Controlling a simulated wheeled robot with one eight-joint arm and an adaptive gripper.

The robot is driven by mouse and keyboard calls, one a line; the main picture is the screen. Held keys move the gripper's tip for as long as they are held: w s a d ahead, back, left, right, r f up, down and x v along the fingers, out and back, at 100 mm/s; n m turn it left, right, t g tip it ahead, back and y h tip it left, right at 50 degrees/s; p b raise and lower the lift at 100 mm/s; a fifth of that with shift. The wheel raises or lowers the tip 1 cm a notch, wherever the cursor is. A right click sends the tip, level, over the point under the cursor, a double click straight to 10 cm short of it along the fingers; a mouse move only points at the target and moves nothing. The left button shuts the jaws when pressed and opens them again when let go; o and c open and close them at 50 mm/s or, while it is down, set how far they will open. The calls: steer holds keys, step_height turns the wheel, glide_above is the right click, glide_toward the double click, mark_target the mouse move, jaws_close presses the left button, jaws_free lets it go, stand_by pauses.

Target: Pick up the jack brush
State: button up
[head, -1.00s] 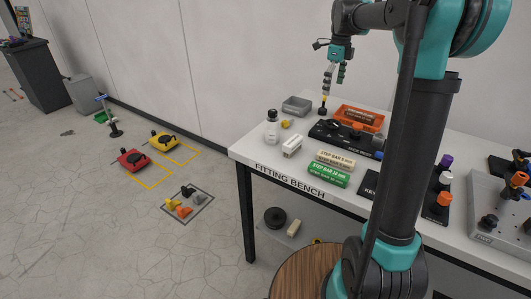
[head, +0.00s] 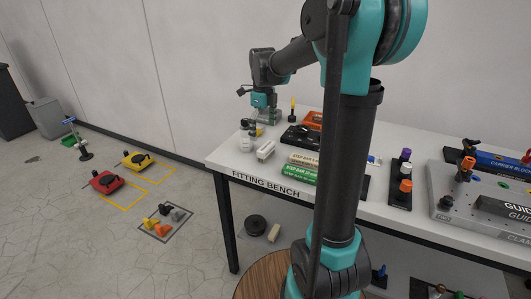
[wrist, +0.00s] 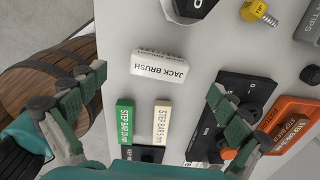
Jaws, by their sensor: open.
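The jack brush (wrist: 160,67) is a white block with its name in dark letters. It lies flat on the fitting bench, just ahead of and between my open fingers in the wrist view. In the head view the brush (head: 265,150) lies near the bench's left end. My gripper (wrist: 158,85) is open and empty, with one finger at each side of the wrist view. In the head view my gripper (head: 256,127) hangs above the bench's left end, behind the brush. Its fingertips are hard to make out there.
A green step bar (wrist: 125,120) and a cream step bar (wrist: 162,122) lie near the brush. A black holder (wrist: 240,95) and an orange tray (wrist: 289,133) are at right. A yellow-headed part (wrist: 257,12) lies beyond.

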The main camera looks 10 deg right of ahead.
mark_target(265, 145)
steer(key=shift+s+d+f, duration=0.1)
steer(key=shift+d+f, duration=0.1)
steer(key=shift+f, duration=1.7)
steer(key=shift+s+d+f, duration=0.1)
steer(key=shift+d+f, duration=0.05)
steer(key=shift+f, duration=1.7)
steer(key=shift+c, duration=0.6)
steer(key=c, duration=1.1)
steer(key=shift+r, duration=0.1)
step_height(265, 145, up, 20)
